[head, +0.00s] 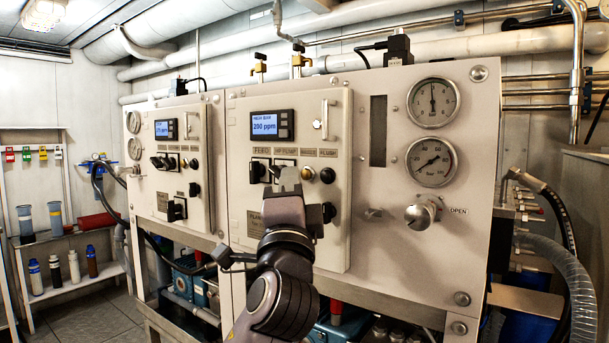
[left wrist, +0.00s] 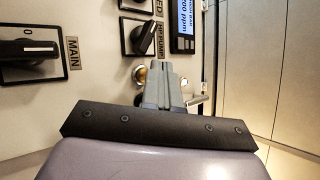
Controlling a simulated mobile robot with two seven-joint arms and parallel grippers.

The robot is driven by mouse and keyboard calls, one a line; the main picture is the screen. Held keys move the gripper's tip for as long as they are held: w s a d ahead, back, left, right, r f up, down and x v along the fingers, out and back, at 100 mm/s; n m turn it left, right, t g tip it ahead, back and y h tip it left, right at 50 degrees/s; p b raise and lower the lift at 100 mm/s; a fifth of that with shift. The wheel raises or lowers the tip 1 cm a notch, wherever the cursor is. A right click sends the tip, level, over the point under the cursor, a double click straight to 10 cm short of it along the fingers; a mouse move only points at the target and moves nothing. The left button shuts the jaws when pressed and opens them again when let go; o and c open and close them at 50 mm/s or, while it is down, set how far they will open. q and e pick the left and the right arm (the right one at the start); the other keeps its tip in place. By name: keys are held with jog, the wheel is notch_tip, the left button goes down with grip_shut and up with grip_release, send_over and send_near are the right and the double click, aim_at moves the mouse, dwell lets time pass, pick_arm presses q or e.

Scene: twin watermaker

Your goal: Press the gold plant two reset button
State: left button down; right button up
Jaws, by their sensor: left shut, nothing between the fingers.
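The gold button (head: 307,173) is a small round brass-coloured button on the nearer control panel, below the row of labels. My left gripper (head: 288,178) is in front of that panel, just left of the button in the head view, with its fingers shut and empty. In the left wrist view the shut fingertips (left wrist: 160,70) point at the panel, and a round gold button (left wrist: 140,75) shows at their left edge. I cannot tell whether the fingertips touch anything. The label low on the panel is partly hidden by my arm. My right gripper is not in view.
A dark round button (head: 327,175) sits right of the gold one. A blue display (head: 265,124) is above, with rotary switches (head: 258,171) beside my fingers. A vertical handle (head: 325,119) stands out from the panel. A similar panel (head: 176,160) is farther left.

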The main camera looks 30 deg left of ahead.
pick_arm(q)
jog(key=shift+w, duration=0.1)
dwell(0.3)
jog(key=shift+w, duration=0.35)
jog(key=shift+w, duration=0.45)
dwell(0.6)
jog(key=shift+s, duration=0.85)
jog(key=s+p, duration=0.1)
jog(key=s, duration=0.4)
jog(key=shift+a, duration=0.2)
dwell(0.8)
